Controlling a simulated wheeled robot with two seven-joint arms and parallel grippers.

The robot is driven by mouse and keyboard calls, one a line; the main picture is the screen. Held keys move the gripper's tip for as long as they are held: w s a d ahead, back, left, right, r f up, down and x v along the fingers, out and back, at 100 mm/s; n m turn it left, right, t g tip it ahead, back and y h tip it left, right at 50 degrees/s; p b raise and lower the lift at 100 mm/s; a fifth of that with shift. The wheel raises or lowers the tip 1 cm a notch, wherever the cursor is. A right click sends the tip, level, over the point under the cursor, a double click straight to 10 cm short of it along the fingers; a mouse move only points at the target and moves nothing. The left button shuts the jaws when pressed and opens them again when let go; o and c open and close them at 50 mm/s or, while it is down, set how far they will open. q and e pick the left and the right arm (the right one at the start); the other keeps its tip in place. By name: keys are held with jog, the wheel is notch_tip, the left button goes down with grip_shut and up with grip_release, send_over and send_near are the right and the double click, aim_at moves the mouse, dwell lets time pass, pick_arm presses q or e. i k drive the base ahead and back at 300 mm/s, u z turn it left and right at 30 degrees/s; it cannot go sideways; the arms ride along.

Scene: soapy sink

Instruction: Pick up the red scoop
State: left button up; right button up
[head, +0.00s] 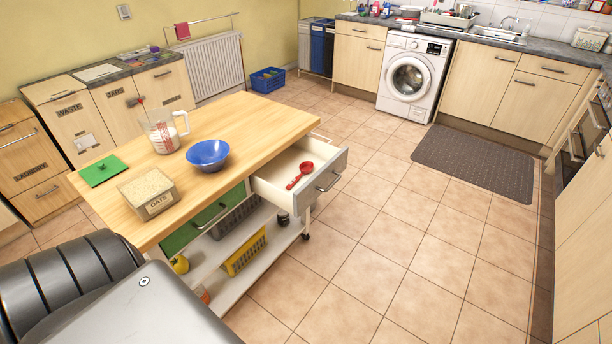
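The red scoop (301,174) lies inside the open white drawer (266,188) on the right side of the wooden-topped kitchen trolley. Its round bowl is toward the back and its handle points toward the front left. The drawer is pulled out, and its grey front (327,184) with a metal handle faces right. Neither of my grippers shows in the head view. Only dark and grey parts of my own body show at the lower left.
On the trolley top (238,122) stand a blue bowl (208,154), a measuring jug (162,132), an oats box (148,193) and a green board (102,170). A yellow basket (244,252) sits on the lower shelf. The tiled floor right of the drawer is clear.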

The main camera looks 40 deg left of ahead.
aim_at(305, 167)
jog(key=z, duration=0.25)
jog(key=i, duration=2.85)
jog(key=u, duration=2.65)
